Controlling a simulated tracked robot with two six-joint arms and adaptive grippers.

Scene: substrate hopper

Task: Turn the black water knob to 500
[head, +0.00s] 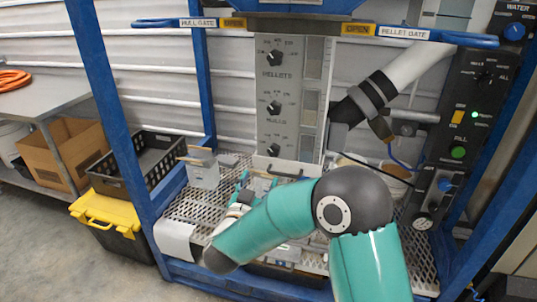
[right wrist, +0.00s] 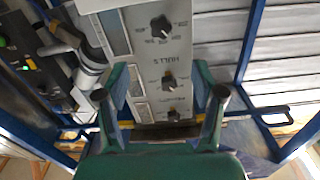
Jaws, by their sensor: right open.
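A grey panel (head: 259,130) carries three black knobs in a column. The lowest black knob (head: 273,149) fits the water knob, but its label and scale are too small to read. The middle knob (head: 274,107) and top knob (head: 276,58) sit above it. In the right wrist view the panel appears upside down, with the lowest knob (right wrist: 160,25) at the top and HULLS lettering between it and the middle knob (right wrist: 168,80). My right gripper (head: 256,183) is open and empty below the panel, apart from the knobs; its fingers (right wrist: 165,93) frame the panel. My left gripper is out of view.
A black control box (head: 470,130) stands at right, with a blue knob (head: 514,31) under a WATER label. Blue gate handles (head: 165,22) cross above the panel. A perforated shelf (head: 190,207) lies below, with a clear container (head: 203,172). Blue frame posts (head: 110,95) flank this space.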

